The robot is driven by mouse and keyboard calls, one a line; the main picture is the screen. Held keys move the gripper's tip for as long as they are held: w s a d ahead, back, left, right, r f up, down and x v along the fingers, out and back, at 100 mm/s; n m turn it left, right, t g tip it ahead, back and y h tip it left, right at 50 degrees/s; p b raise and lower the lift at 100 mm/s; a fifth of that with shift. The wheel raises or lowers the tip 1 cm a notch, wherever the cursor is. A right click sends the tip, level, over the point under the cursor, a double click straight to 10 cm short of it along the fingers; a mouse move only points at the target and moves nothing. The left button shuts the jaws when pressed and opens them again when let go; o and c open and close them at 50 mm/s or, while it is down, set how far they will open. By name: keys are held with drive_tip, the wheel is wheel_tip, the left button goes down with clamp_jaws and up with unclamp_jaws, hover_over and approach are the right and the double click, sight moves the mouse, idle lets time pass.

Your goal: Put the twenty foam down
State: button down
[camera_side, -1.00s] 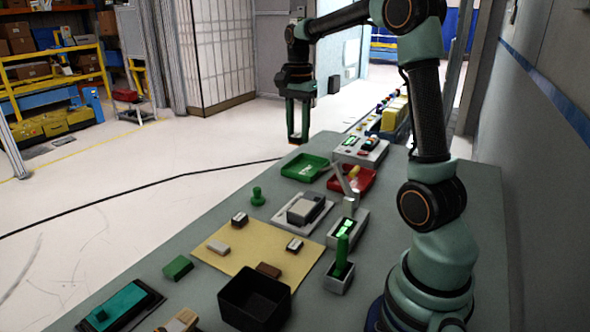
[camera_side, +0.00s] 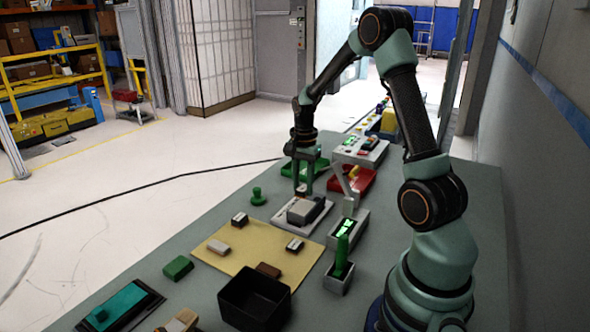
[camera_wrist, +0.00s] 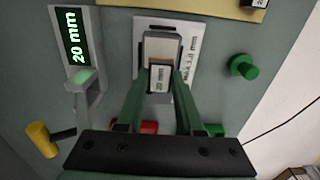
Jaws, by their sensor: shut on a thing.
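The foam block with a white "20 mm" label (camera_wrist: 159,79) is between the fingertips of my gripper (camera_wrist: 161,76) in the wrist view. My gripper is shut on it. In the side view my gripper (camera_side: 303,186) points down at the far end of a white plate (camera_side: 281,217) that carries a grey block (camera_side: 301,211). The foam is small there and partly hidden by the fingers. In the wrist view the grey block (camera_wrist: 160,45) lies just beyond the foam on the white plate (camera_wrist: 186,26). I cannot tell whether the foam touches anything.
A lit "20 mm" display (camera_wrist: 74,42) stands left of the plate in the wrist view. A green knob (camera_side: 258,197) stands left of the plate. A red tray (camera_side: 362,177) and a green tray (camera_side: 288,168) lie behind. A black bin (camera_side: 254,301) stands nearer the camera.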

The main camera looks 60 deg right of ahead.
sight(303, 188)
drive_tip(key=shift+f, duration=1.95)
drive_tip(key=shift+f, duration=0.1)
drive_tip(key=c, duration=0.5)
unclamp_jaws()
drive_tip(key=shift+c, duration=0.2)
